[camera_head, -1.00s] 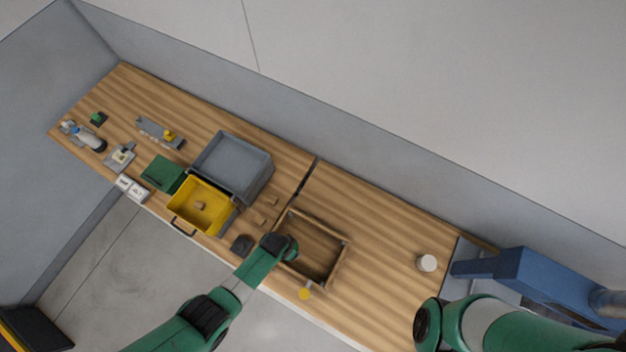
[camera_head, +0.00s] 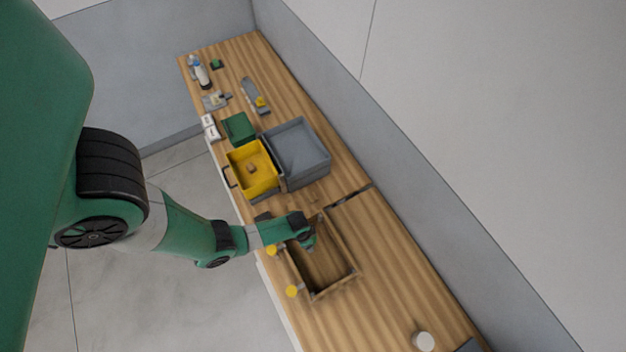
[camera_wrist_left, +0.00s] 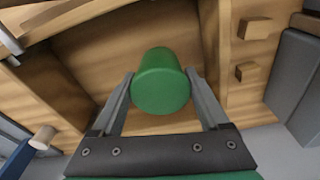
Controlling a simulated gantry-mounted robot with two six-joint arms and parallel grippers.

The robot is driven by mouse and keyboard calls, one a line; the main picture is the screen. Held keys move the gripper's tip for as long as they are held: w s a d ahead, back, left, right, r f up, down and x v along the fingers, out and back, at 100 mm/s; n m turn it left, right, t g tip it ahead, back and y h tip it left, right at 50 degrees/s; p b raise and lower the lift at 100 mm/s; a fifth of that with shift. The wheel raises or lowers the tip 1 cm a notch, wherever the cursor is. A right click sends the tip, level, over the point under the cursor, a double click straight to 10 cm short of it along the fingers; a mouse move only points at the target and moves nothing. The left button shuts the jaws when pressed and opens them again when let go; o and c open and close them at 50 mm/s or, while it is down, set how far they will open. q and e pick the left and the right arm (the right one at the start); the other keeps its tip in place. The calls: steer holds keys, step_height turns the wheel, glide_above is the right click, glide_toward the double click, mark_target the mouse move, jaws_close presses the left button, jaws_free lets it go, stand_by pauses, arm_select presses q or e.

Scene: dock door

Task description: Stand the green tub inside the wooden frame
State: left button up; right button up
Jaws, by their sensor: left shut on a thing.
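The wooden frame (camera_head: 335,291) lies on the wooden bench in the head view, with walls around an open middle. My left gripper (camera_head: 312,241) is over the end of the frame nearer the trays. In the left wrist view, the gripper (camera_wrist_left: 159,84) is shut on the green tub (camera_wrist_left: 161,88), one finger on each side. The tub shows over the frame's inside, near a frame wall (camera_wrist_left: 221,55). I cannot tell whether its base touches the bench. In the head view the gripper mostly hides the tub. My right gripper is not in view.
A yellow tray (camera_head: 268,183) and a grey bin (camera_head: 325,166) stand beyond the frame. Small wooden blocks (camera_wrist_left: 255,28) lie outside its wall. A white cup (camera_head: 424,341) stands far down the bench; the bench between is clear.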

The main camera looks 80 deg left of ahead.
arm_select(q)
steer(key=f+b, duration=0.4)
steer(key=shift+w+a+f, duration=0.1)
steer(key=shift+w+a, duration=0.2)
steer(key=shift+w, duration=0.05)
steer(key=shift+s+d, duration=0.1)
steer(key=shift+r, duration=0.2)
steer(key=shift+f, duration=0.15)
steer(key=o, duration=1.5)
